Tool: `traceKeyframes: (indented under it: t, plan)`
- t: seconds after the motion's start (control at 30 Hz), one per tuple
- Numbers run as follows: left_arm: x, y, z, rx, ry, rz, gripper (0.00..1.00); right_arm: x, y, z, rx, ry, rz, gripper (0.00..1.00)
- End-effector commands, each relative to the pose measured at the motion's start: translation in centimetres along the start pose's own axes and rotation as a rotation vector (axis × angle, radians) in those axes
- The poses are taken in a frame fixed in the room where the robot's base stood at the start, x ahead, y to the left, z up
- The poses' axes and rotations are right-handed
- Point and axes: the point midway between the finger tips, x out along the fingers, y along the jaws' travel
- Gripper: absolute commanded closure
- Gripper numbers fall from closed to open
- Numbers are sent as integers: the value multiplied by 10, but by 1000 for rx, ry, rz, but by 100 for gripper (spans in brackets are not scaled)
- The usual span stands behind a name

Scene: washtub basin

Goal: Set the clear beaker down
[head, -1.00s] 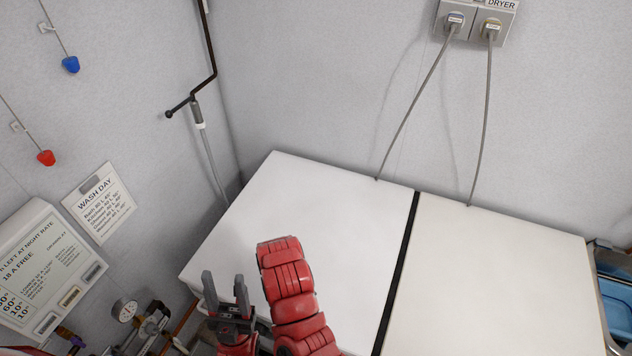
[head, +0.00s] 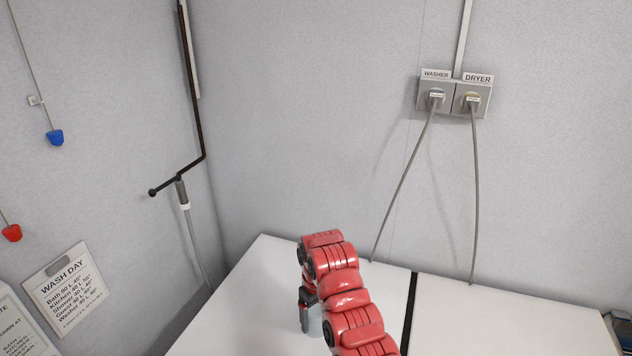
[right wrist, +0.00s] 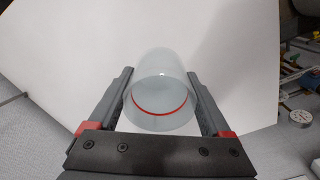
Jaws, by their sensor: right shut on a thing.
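The clear beaker (right wrist: 161,92) is a see-through cylinder with a red ring, between the two dark fingers of my right gripper (right wrist: 160,74) in the right wrist view. The gripper is shut on it. In the head view my right gripper (head: 308,312) points down over the white left-hand machine top (head: 255,290), and a small pale part of the beaker (head: 316,322) shows beside the finger. My red arm hides most of it. I cannot tell whether the beaker touches the white top. My left gripper is not in view.
A second white top (head: 500,320) lies to the right past a dark gap (head: 410,310). Two grey cables (head: 404,180) hang from the washer and dryer sockets (head: 455,97) behind. The left-hand top is clear around the gripper.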

Motion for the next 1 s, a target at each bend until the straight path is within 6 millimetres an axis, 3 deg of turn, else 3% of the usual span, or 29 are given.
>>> traceKeyframes:
  t: [0.33, 0.57, 0.7, 0.87, 1.0]
  plan:
    - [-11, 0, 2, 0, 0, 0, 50, -11, 23, -1, 51, 0, -1, 72]
    - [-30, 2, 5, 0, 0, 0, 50, -28, 65, 3, 156, 5, -2, 72]
    - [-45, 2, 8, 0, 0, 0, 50, -41, 95, 13, 253, 4, -4, 72]
    - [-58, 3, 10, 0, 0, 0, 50, -52, 117, 26, 346, 4, -5, 72]
    - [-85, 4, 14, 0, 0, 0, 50, -54, 140, 53, 498, 5, -7, 72]
